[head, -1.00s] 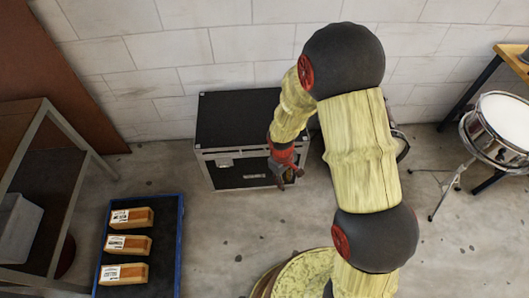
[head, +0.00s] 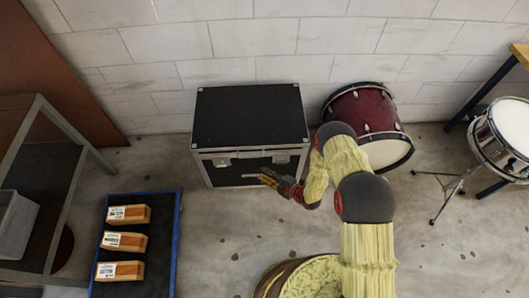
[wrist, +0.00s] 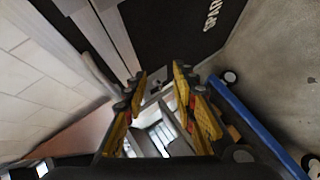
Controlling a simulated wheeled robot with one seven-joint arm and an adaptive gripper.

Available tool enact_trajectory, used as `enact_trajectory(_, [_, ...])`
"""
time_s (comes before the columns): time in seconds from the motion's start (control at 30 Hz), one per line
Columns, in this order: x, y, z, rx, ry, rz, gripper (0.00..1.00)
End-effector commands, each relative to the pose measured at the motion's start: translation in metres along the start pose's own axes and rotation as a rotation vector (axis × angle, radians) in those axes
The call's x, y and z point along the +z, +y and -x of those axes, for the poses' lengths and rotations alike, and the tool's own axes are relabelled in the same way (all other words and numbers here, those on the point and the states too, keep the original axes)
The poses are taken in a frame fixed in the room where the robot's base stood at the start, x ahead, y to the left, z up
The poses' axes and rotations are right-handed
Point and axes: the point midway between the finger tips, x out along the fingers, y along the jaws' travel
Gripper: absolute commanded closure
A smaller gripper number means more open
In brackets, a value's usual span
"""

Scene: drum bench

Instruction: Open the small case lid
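The small case (head: 250,115) is a black box with silver metal edges, standing on the floor against the wall. Its lid is shut, and silver latches (head: 222,161) show on the front below the lid seam. My gripper (head: 264,178) is in front of the case's front face, right of its middle. In the wrist view, my gripper (wrist: 160,82) has its yellow-padded fingers apart with nothing held between them. The black case front (wrist: 180,35) with white lettering and a metal edge lies beyond the fingertips. I cannot tell whether a finger touches the case.
A blue-edged tray (head: 178,240) with several orange boxes (head: 128,214) lies at left front. A metal-framed rack (head: 70,130) stands at far left. A red bass drum (head: 352,110) is right of the case, and a snare drum (head: 508,128) on a stand is farther right.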

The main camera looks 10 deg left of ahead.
Motion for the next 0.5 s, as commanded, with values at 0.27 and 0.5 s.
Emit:
enact_trajectory(0.27, [-0.030,0.066,0.006,0.253,0.090,0.260,0.73])
enact_trajectory(0.5, [-0.032,0.069,-0.015,0.251,0.088,0.285,0.73])
